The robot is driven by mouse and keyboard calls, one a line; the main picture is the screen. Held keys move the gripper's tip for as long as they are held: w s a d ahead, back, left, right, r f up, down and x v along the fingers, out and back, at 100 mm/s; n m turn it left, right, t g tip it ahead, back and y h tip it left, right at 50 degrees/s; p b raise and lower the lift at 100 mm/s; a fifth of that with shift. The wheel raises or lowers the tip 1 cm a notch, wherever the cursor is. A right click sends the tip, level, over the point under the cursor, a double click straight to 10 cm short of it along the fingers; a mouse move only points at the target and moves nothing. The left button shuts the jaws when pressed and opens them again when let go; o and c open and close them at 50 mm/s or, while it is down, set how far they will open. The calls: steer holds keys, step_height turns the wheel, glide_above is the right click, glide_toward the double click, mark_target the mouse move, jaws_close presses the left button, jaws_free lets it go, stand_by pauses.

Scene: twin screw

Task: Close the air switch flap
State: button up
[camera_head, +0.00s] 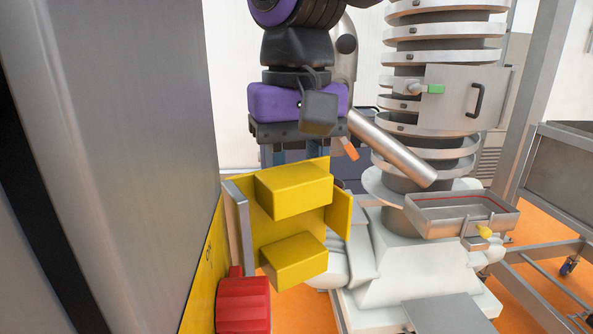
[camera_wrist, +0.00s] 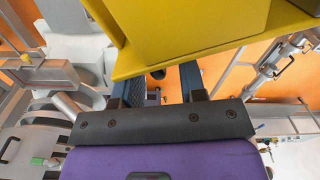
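The yellow air switch flap (camera_head: 282,230) stands open, sticking out from the cabinet side in the head view, with two yellow blocks on its near face. Its edge and a block also show at the top of the wrist view (camera_wrist: 200,57). My gripper (camera_head: 295,157) points down behind the flap's top edge, on the far side from the head camera. Its blue fingers (camera_wrist: 168,82) are apart, with nothing seen between them. The flap hides the fingertips, so I cannot tell whether they touch it.
The grey cabinet (camera_head: 120,130) fills the left side. A red knob (camera_head: 243,303) sits on its yellow panel below the flap. A white machine with a spiral tower (camera_head: 440,60) and a metal tray (camera_head: 462,215) stands to the right. Orange floor shows between.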

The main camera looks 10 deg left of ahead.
steer(key=shift+f, duration=0.4)
steer(key=shift+c, duration=0.2)
jaws_close()
steer(key=shift+d, duration=0.1)
